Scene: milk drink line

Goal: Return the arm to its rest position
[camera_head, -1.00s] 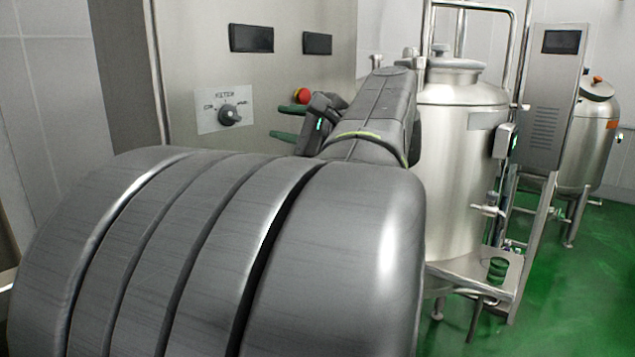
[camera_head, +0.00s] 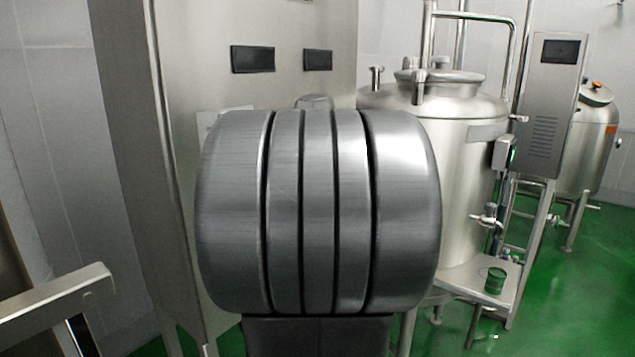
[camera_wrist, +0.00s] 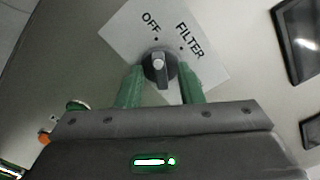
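My gripper (camera_wrist: 163,80) shows in the wrist view with its two green fingers apart. Nothing is seen gripped between them. A dark rotary knob (camera_wrist: 159,67) on a white label plate (camera_wrist: 127,29) marked OFF and FILTER appears just beyond the fingertips, in the gap between them. Whether the fingers still flank the knob or are clear of it cannot be told. In the head view my large grey arm link fills the centre and hides the gripper and the knob. Only an edge of the label plate shows there.
The steel cabinet (camera_head: 228,95) with two dark displays (camera_head: 252,59) stands behind the arm. A steel tank (camera_head: 466,190) stands close on the right, with pipes above and a low shelf (camera_head: 465,280). Green floor (camera_head: 570,290) is open at right. A metal frame (camera_head: 50,295) is at lower left.

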